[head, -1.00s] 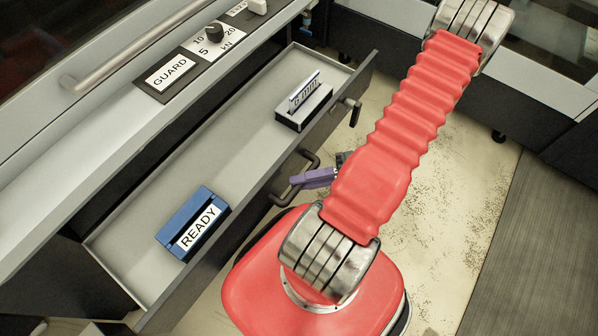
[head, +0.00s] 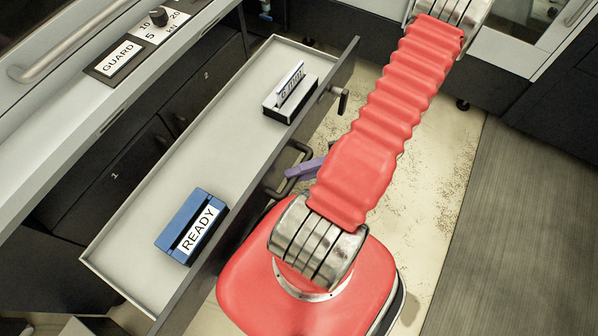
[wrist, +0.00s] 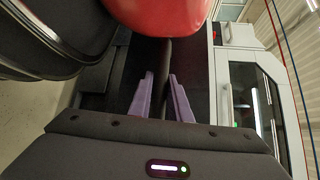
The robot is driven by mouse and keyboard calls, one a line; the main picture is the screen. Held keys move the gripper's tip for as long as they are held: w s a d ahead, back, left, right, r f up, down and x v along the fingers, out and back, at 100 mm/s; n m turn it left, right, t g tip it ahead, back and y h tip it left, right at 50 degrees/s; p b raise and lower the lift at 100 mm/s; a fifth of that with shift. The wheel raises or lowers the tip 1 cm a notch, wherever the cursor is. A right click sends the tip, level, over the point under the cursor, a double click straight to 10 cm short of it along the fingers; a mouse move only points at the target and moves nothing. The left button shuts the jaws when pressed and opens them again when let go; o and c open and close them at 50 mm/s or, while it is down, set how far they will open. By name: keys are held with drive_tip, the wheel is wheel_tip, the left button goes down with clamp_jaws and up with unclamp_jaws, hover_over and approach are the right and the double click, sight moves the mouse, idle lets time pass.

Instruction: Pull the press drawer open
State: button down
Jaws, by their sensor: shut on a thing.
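The press drawer (head: 150,225) stands well out from the press, with its pale floor exposed. Its dark front carries a bar handle (head: 294,160) near the middle. My gripper (head: 303,170) has purple fingers at this handle, partly hidden behind my red arm. In the wrist view my gripper (wrist: 163,92) has its two purple fingers on either side of a dark bar (wrist: 164,75), shut on it. Inside the drawer are a blue block labelled READY (head: 192,226) and a black-and-white block marked in mm (head: 290,95).
Above the drawer is the press ledge with a GUARD label (head: 115,60), a knob (head: 158,16) and a rail (head: 75,50). A small crank (head: 341,98) juts from the drawer front's far end. Open floor (head: 400,200) lies to the right.

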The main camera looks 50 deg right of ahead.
drive_tip(key=shift+s+a+f, duration=0.15)
drive_tip(key=shift+s+a, duration=0.05)
drive_tip(key=c, duration=2)
unclamp_jaws()
drive_tip(key=o, duration=0.4)
drive_tip(key=shift+d, duration=0.15)
drive_tip(key=shift+c, duration=0.2)
drive_tip(key=shift+d, duration=0.1)
drive_tip(key=v, duration=1.3)
drive_tip(key=shift+s+d, duration=0.2)
drive_tip(key=shift+s, duration=0.05)
